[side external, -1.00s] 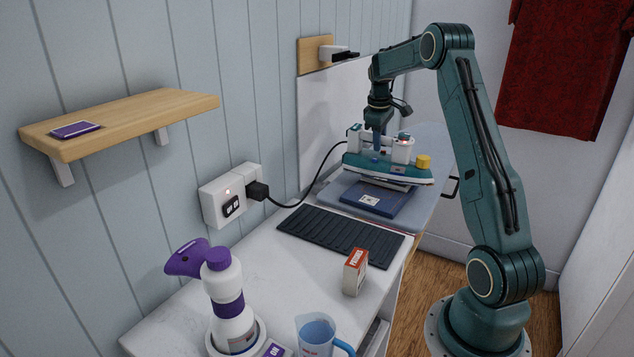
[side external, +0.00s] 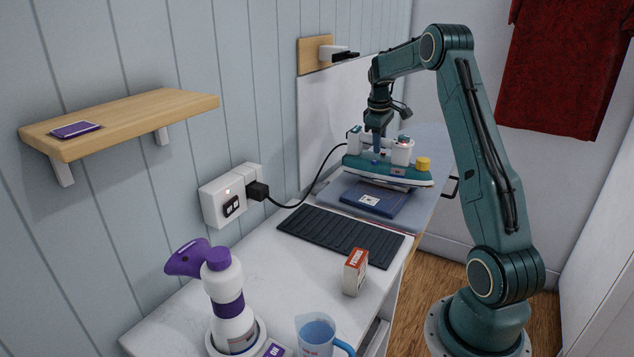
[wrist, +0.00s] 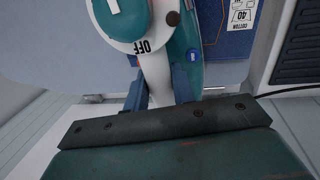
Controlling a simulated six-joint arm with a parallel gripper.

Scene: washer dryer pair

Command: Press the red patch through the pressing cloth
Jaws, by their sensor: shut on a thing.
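My gripper (side external: 377,145) is shut on the white handle of the teal iron (side external: 370,171). In the wrist view the fingers (wrist: 158,92) sit either side of the handle, near a round part marked OFF. The iron is over the grey-blue ironing board (side external: 421,203), with a dark blue folded piece (side external: 365,199) partly under it. That piece has a white label (side external: 369,200), which reads COTTON 40 in the wrist view (wrist: 242,14). I cannot tell whether the soleplate touches anything. I cannot make out the red patch or the pressing cloth; the iron may hide them.
A black ribbed mat (side external: 340,235) lies nearer on the white counter. A small red-and-white box (side external: 355,272), a blue jug (side external: 316,337) and a purple-and-white bottle (side external: 231,300) stand there. The iron's black cord (side external: 318,180) runs to the wall socket (side external: 226,198).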

